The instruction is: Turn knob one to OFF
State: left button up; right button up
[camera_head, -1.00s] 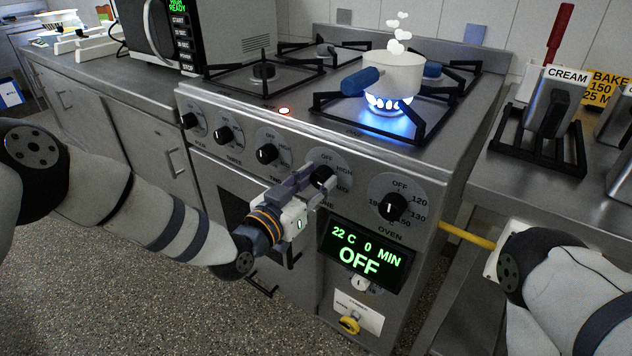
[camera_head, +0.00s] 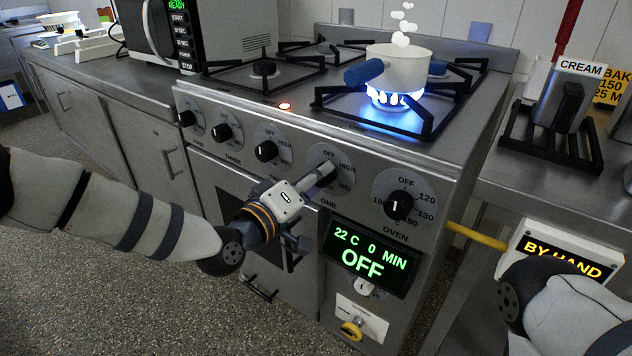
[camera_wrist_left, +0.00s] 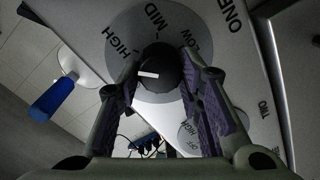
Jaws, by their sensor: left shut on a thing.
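Knob one is a black knob (camera_wrist_left: 160,68) with a white mark, on a round grey dial with OFF, HIGH, MID and LOW labels. In the left wrist view it sits between the two fingers of my left gripper (camera_wrist_left: 160,65), and its mark points left, below the HIGH label. In the head view my left gripper (camera_head: 326,174) is shut on the knob and hides most of it; the dial (camera_head: 319,153) shows around the fingers. A blue flame (camera_head: 395,98) burns under the white pot (camera_head: 395,66). My right gripper is out of view.
The oven knob (camera_head: 398,205) is just right of knob one, above a green OFF display (camera_head: 366,254). Another burner knob (camera_head: 265,151) is to the left. A yellow bar (camera_head: 477,237) and a BY HAND sign (camera_head: 564,258) are at the right.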

pick_arm(q)
jog(key=n+b, duration=0.2)
jog(key=n, duration=0.2)
jog(key=n+b, duration=0.3)
jog(key=n, duration=0.1)
jog(key=shift+a+f+h, duration=0.1)
jog(key=shift+f+h, duration=0.1)
jog(key=shift+h, duration=0.1)
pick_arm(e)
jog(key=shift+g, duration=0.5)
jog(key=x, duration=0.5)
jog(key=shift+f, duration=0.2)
pick_arm(q)
jog(key=shift+n, duration=0.5)
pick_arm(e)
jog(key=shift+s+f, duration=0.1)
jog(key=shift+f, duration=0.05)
pick_arm(q)
jog(key=o, duration=1.2)
jog(key=shift+c, duration=0.2)
